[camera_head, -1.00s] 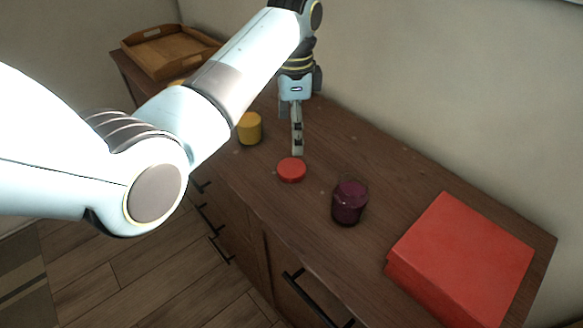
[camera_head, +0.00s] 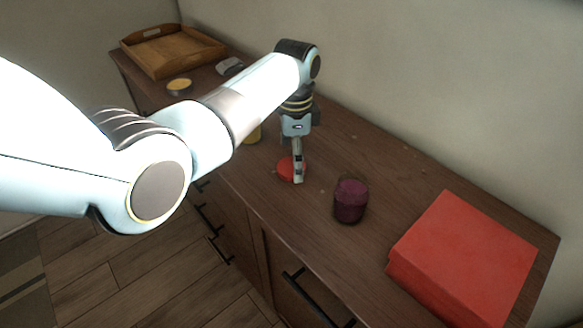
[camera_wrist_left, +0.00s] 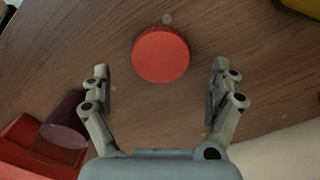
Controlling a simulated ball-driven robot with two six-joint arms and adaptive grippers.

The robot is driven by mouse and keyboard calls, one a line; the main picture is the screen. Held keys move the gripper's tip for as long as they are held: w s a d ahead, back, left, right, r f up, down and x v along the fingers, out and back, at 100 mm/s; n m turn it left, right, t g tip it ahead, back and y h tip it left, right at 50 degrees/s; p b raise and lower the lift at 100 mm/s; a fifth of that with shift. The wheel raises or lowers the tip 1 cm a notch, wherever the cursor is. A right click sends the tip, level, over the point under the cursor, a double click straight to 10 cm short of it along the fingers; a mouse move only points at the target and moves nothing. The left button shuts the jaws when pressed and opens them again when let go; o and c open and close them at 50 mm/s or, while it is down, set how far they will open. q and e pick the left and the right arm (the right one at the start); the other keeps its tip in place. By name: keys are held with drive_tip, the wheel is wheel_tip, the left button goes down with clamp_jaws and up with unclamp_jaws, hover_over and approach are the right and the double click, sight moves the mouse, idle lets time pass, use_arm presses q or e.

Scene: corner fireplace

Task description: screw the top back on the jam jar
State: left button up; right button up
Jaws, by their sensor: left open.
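The red jar top (camera_head: 286,170) lies flat on the wooden cabinet top, partly hidden behind a finger of my left gripper (camera_head: 297,178) in the head view. In the left wrist view the top (camera_wrist_left: 160,54) lies just beyond and between the fingertips of the open, empty gripper (camera_wrist_left: 160,78). The jam jar (camera_head: 350,201), dark purple and without a lid, stands upright to the right of the top. It also shows at the left of the wrist view (camera_wrist_left: 66,122). My right gripper is not in view.
A red box (camera_head: 462,258) stands at the cabinet's right end. A yellow jar (camera_head: 254,135) is half hidden behind my arm. A wooden tray (camera_head: 172,52), a yellow-topped round container (camera_head: 179,86) and a grey item (camera_head: 229,66) are at the far left.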

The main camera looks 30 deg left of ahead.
use_arm(q)
wheel_tip(320, 180, down, 2)
drive_tip(key=shift+f, duration=0.15)
drive_tip(key=c, duration=0.9)
